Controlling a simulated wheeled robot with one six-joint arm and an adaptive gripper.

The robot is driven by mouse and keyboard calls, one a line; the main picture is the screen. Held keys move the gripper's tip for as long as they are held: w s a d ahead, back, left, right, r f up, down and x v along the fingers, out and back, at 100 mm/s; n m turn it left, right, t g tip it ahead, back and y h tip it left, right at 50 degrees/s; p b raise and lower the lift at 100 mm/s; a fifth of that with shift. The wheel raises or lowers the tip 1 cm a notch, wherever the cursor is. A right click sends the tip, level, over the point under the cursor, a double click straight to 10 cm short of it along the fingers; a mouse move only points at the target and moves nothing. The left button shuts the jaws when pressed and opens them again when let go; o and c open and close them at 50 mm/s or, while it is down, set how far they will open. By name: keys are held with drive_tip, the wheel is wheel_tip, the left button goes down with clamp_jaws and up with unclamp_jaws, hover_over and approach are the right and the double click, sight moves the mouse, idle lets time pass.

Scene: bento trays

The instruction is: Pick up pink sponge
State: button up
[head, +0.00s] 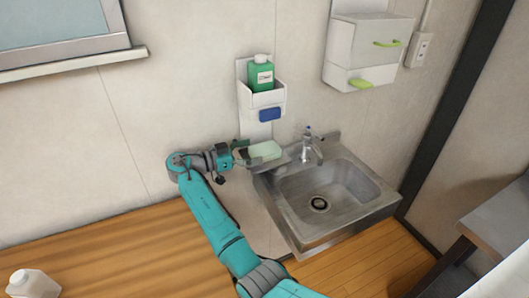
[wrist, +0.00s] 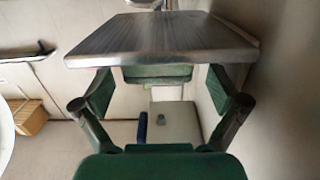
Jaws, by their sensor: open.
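No pink sponge shows in either view. A pale green block (head: 264,151) lies at the left end of the sink's metal ledge in the head view. My gripper (head: 243,154) reaches it from the left, its fingers beside the block's near end. In the wrist view my gripper (wrist: 160,90) is open, with one green finger pad on each side. A green block (wrist: 157,73) shows between the fingertips, against the edge of a metal ledge (wrist: 160,40). I cannot tell whether either finger touches it.
A metal sink (head: 325,195) with a tap (head: 311,143) is to the right. A white wall caddy (head: 262,97) above holds a green bottle (head: 262,74) and a blue sponge (head: 269,114). A white cabinet (head: 367,50) carries a lime-green piece (head: 361,83). The wooden counter (head: 110,250) is mostly clear.

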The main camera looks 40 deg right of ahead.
sight(265, 148)
drive_tip(key=x, duration=0.4)
drive_tip(key=shift+s+d, duration=0.15)
drive_tip(key=c, duration=0.7)
